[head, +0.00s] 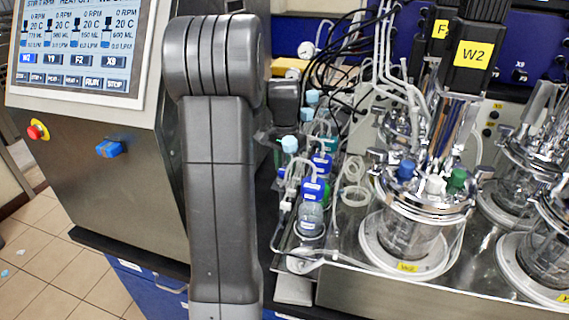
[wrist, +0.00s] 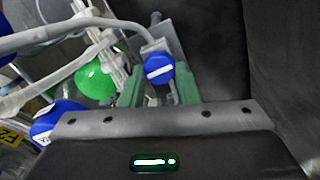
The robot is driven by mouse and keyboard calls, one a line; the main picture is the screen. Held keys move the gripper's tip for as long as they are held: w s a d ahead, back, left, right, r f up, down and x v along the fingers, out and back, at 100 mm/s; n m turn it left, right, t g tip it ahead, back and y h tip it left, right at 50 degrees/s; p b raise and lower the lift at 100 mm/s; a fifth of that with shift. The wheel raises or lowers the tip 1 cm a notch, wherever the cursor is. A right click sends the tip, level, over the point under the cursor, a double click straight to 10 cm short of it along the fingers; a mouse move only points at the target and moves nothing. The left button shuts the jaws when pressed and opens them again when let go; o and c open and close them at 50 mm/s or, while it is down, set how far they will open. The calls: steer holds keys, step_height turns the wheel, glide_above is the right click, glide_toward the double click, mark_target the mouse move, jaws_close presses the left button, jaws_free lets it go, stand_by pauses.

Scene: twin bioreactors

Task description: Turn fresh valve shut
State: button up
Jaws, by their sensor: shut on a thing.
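In the wrist view, my gripper (wrist: 159,84) has its two green fingers on either side of a round blue valve knob (wrist: 160,63) and is shut on it. The knob has a white bar across its face, lying nearly level in the picture. I read no label on it, so I cannot tell from the pictures that it is the fresh valve. A grey stem rises behind it.
A green ball (wrist: 95,80) and another blue knob (wrist: 58,118) with a white bar lie left of my gripper, with pale tubes above. The W2 vessel (head: 413,225), capped bottles (head: 311,215) and cables crowd the bench. The control cabinet (head: 120,190) stands left of my arm.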

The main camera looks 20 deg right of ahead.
mark_target(285, 169)
steer(key=shift+d+m, duration=0.1)
steer(key=shift+m, duration=0.3)
steer(key=shift+r, duration=0.1)
steer(key=o, duration=1)
steer(key=shift+c, duration=0.2)
step_height(285, 169, up, 14)
steer(key=shift+b, duration=0.45)
steer(key=shift+f, duration=0.2)
step_height(285, 169, down, 14)
steer(key=shift+r+p, duration=0.1)
steer(key=shift+p, duration=0.35)
